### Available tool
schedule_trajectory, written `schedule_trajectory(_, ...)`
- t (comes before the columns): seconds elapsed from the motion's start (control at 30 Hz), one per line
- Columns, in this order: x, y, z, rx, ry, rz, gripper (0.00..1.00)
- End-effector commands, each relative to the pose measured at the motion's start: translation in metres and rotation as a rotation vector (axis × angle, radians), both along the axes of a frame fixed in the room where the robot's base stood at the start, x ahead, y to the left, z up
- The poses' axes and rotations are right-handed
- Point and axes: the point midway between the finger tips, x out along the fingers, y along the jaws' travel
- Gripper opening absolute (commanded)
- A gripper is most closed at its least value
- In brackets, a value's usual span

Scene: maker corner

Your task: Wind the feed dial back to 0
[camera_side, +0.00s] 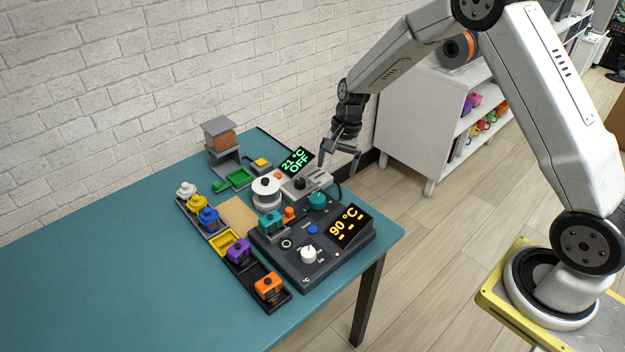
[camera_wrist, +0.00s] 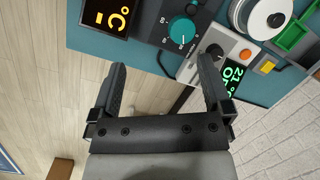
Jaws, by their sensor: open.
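A teal dial (camera_side: 317,200) sits at the back right of the dark control panel (camera_side: 283,262). In the wrist view the teal dial (camera_wrist: 182,30) has a scale around it, too small to read for its setting. I cannot read a label that names it as the feed dial. A white dial (camera_side: 308,254) with a pointer sits near the panel's front. My gripper (camera_side: 340,156) hangs open and empty above and behind the panel's right end. In the wrist view my gripper (camera_wrist: 162,66) has the teal dial ahead of it, apart from the fingers.
The panel's display (camera_side: 349,226) reads 90 °C. A grey unit (camera_side: 306,184) with a dark knob stands behind it, beside a display (camera_side: 297,161) reading 21 °C OFF. A white spool (camera_side: 266,193) and a dark rack (camera_side: 262,291) of coloured pieces stand left. The teal table's left side is clear.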

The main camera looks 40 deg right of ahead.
Motion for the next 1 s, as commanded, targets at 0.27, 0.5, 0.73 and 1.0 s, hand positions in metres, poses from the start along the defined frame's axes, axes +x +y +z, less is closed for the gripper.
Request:
schedule_trajectory(0.27,0.037,-0.011,-0.041,0.096,0.108,-0.250,1.00)
schedule_trajectory(0.5,0.052,-0.016,-0.060,0.146,0.163,-0.369,1.00)
schedule_trajectory(0.73,0.055,-0.017,-0.063,0.155,0.173,-0.390,1.00)
schedule_trajectory(1.0,0.054,-0.013,-0.072,0.154,0.174,-0.388,1.00)
